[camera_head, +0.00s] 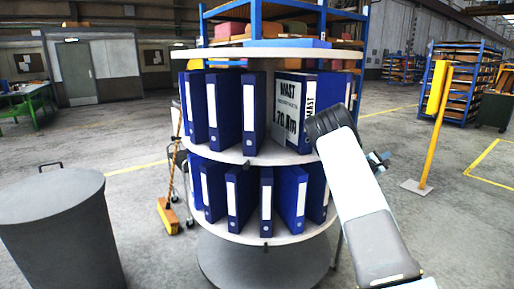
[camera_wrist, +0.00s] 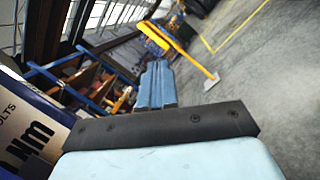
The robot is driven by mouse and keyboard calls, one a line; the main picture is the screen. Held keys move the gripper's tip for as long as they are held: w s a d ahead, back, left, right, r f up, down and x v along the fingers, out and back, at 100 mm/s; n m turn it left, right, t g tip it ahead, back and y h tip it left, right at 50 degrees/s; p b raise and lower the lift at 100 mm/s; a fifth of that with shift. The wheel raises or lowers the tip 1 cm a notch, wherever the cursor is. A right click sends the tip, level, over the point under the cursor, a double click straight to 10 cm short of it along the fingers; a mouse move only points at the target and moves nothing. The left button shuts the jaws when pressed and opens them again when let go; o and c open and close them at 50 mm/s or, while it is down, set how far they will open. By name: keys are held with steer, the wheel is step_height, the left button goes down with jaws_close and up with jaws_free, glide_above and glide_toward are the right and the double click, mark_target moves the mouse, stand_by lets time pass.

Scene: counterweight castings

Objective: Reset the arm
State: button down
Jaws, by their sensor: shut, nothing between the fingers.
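My arm reaches up from the lower right in the head view, beside the right side of a round rotating binder stand (camera_head: 245,155). My gripper (camera_head: 378,160) shows only in part behind the forearm in the head view. In the wrist view my gripper (camera_wrist: 157,82) has its blue fingers together, with nothing between them. A binder marked MAST (camera_head: 290,115) stands on the upper tier of the stand, left of my arm. A printed binder cover (camera_wrist: 25,130) also shows at the left edge of the wrist view.
Several blue binders (camera_head: 228,110) fill both tiers. A grey bin (camera_head: 60,225) stands at the left and a broom (camera_head: 168,215) beside the stand. A yellow post (camera_head: 436,120) rises at the right. The floor on the right is mostly clear.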

steer(key=s+a+r+m+g+y, duration=0.2)
steer(key=s+r+m+g, duration=0.4)
steer(key=s, duration=0.7)
steer(key=s+a+r+m+g+y, duration=0.3)
steer(key=s+r+m, duration=0.4)
steer(key=s, duration=0.6)
steer(key=s+a+r+m+t+y, duration=0.3)
steer(key=s+a+y, duration=0.9)
steer(key=s+a, duration=1.7)
steer(key=shift+s, duration=1.75)
